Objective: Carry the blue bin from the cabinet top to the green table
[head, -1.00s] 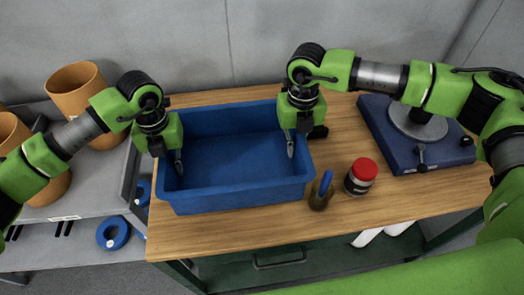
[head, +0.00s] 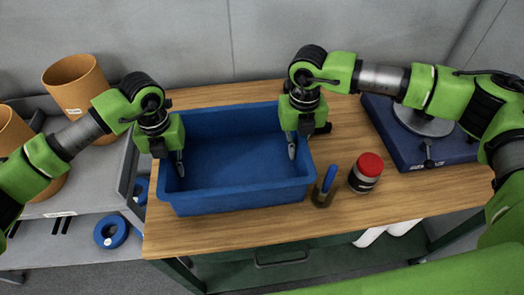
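The blue bin (head: 240,197) is empty and upright over the wooden top (head: 225,234) of the cabinet; I cannot tell whether it touches the top. My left gripper (head: 178,162) is at the bin's left wall, with a finger showing inside. My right gripper (head: 293,148) is at the right wall, also with a finger inside. Both look shut on the walls; their outer fingers are hidden. I cannot identify the green table in this view.
A red-lidded jar (head: 365,173) and a small holder with a blue-handled item (head: 325,188) stand close right of the bin. A blue-based device (head: 432,150) is further right. A grey shelf at left holds orange pots (head: 77,85) and blue rings (head: 111,232).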

